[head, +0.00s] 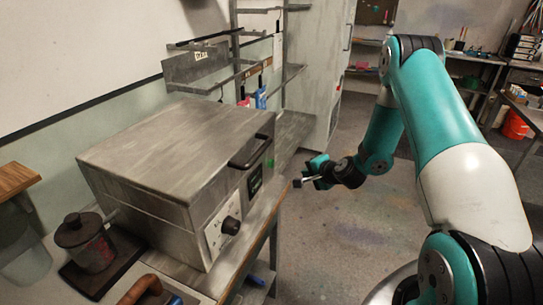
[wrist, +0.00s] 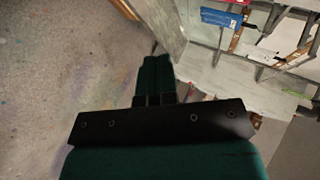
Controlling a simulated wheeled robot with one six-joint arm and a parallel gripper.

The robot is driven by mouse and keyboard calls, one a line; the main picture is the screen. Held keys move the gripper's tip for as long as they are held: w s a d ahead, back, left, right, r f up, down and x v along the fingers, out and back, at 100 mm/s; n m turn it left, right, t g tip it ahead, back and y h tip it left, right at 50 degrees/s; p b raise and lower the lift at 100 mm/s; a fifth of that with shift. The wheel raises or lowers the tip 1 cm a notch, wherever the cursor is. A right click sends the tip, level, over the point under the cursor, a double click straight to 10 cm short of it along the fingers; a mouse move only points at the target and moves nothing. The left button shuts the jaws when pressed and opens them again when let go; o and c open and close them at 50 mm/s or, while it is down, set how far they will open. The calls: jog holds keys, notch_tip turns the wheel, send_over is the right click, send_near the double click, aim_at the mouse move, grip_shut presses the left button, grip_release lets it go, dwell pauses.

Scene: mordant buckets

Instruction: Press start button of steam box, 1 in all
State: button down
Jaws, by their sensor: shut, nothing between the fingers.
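The steam box (head: 165,150) is a grey metal box with a closed lid and a black handle (head: 251,151) at its front. Its front face carries a black knob (head: 231,225), a dark panel (head: 254,181) and a small green spot (head: 270,163) near the right end, which may be the start button. My gripper (head: 297,183) is shut and empty, in front of the box's right end and apart from it. In the wrist view my shut fingers (wrist: 155,72) point toward the bench's edge, and the green spot cannot be made out.
The box stands on a bench beside a dark lidded canister (head: 86,241). A rack (head: 270,85) with blue and red items stands behind its right end; the blue item (wrist: 228,18) also shows in the wrist view. Floor (head: 345,225) in front is clear. An orange bucket (head: 515,125) is far right.

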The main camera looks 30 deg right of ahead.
aim_at(272, 164)
jog(key=shift+d+f, duration=0.1)
jog(key=shift+d, duration=0.3)
jog(key=shift+d, duration=0.1)
jog(key=shift+w+a+p, duration=0.4)
jog(key=shift+w+a, duration=0.5)
jog(key=shift+w, duration=0.2)
jog(key=shift+w+a+p, duration=0.4)
jog(key=shift+w+a, duration=0.5)
jog(key=shift+w, duration=0.25)
jog(key=shift+w+a+p, duration=0.4)
jog(key=shift+w+a, duration=0.5)
jog(key=shift+w, duration=0.2)
jog(key=shift+w+a, duration=0.3)
jog(key=shift+w, duration=0.05)
jog(key=shift+w+a, duration=0.3)
jog(key=shift+w, duration=0.05)
dwell(0.6)
jog(key=shift+s+d+b, duration=0.4)
jog(key=shift+s+d, duration=0.15)
jog(key=shift+s, duration=0.15)
